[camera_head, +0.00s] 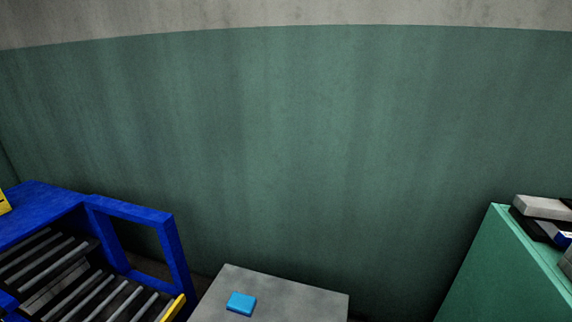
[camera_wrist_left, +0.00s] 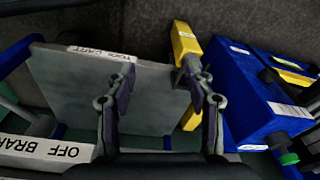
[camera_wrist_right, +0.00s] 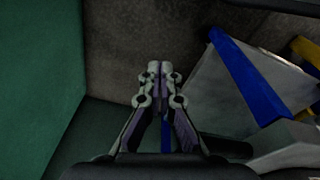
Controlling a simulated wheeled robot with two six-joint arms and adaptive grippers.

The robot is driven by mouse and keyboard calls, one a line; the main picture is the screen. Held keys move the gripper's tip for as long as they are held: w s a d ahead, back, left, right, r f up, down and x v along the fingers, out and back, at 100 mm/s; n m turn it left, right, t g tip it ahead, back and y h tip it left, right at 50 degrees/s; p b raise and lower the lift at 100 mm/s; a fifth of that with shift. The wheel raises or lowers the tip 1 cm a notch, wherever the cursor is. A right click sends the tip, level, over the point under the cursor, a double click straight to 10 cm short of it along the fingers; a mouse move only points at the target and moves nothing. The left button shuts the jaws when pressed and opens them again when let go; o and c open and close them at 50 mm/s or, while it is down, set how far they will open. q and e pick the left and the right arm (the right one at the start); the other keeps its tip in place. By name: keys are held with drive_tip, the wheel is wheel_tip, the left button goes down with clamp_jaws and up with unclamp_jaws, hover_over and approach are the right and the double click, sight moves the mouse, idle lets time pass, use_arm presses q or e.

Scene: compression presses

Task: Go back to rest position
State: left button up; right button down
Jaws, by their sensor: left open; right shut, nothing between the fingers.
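Neither gripper shows in the head view. In the left wrist view my left gripper (camera_wrist_left: 160,80) is open, its two fingers apart with nothing between them. It is over a grey panel (camera_wrist_left: 75,95) with a white label along its edge. A yellow part (camera_wrist_left: 186,42) is by its right finger; I cannot tell whether they touch. In the right wrist view my right gripper (camera_wrist_right: 158,70) is shut and empty, its fingertips together above the dark floor.
A blue frame with rollers (camera_head: 140,215) stands at the left of the head view. A grey tabletop (camera_head: 300,290) carries a light-blue block (camera_head: 241,304). A green cabinet (camera_head: 500,280) with items on top is at the right. A green wall (camera_head: 290,140) fills the back.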

use_arm(q)
drive_tip(key=s+a+p, duration=0.4)
drive_tip(key=s+p, duration=1.3)
drive_tip(key=p, duration=0.5)
drive_tip(key=shift+s+r+y, duration=0.2)
drive_tip(key=shift+r+y, duration=0.1)
use_arm(e)
drive_tip(key=s+d, duration=0.2)
drive_tip(key=s, duration=0.6)
drive_tip(key=s+d, duration=0.2)
drive_tip(key=s, duration=0.7)
drive_tip(key=shift+s+r+h, duration=0.2)
drive_tip(key=shift+r+h, duration=0.1)
use_arm(q)
drive_tip(key=shift+c, duration=0.2)
